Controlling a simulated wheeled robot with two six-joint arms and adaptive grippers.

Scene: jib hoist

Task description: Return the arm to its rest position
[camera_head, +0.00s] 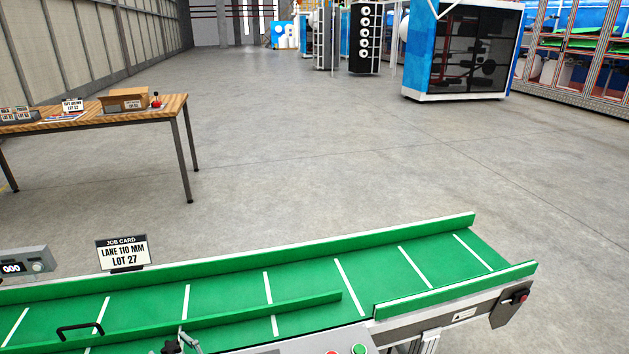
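Neither my left nor my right gripper can be made out, and no arm is clearly in view. A green conveyor (400,268) with white cross lines runs across the lower part of the head view. A green guide rail (250,311) lies along its belt. A black handle (80,328) stands at the left of the belt. A small dark and grey fitting (183,343) is cut off by the bottom edge; I cannot tell what it belongs to.
A job card (123,253) reading "LANE 110 MM LOT 27" stands behind the belt. A counter box (22,265) shows 000. Red and green buttons (346,351) sit at the bottom edge. A wooden table (150,108) with a cardboard box stands at the left.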

